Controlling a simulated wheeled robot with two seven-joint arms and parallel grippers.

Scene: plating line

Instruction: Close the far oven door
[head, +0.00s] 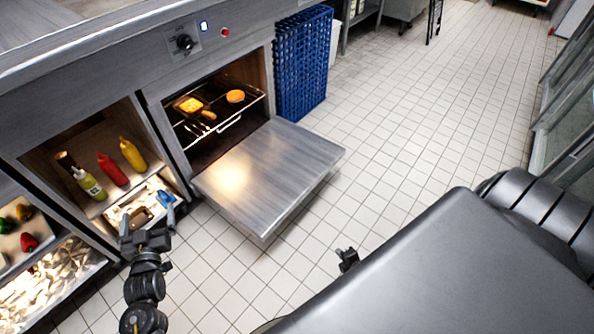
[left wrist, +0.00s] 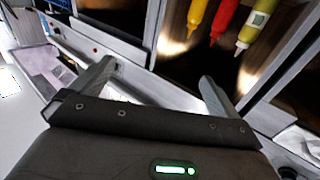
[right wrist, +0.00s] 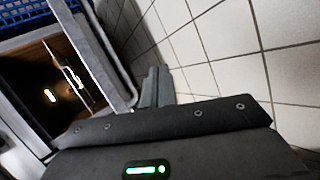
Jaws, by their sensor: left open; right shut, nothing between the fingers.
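The oven door (head: 268,170) is open in the head view, folded down and lying about level in front of the lit oven (head: 215,110). Its edge (right wrist: 108,65) also shows in the right wrist view, with the oven interior (right wrist: 45,90) to its left. My right gripper (head: 347,255) is shut and empty, out beyond the door's front edge over the floor. Its closed fingers (right wrist: 157,86) appear close to the door edge in the right wrist view; I cannot tell whether they touch. My left gripper (head: 148,220) is open and empty, left of the door by the shelves. Its spread fingers show in the left wrist view (left wrist: 153,85).
Food lies on the oven rack (head: 225,122). Blue crates (head: 302,65) are stacked right of the oven. The tiled floor (head: 400,130) beyond the door is clear.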

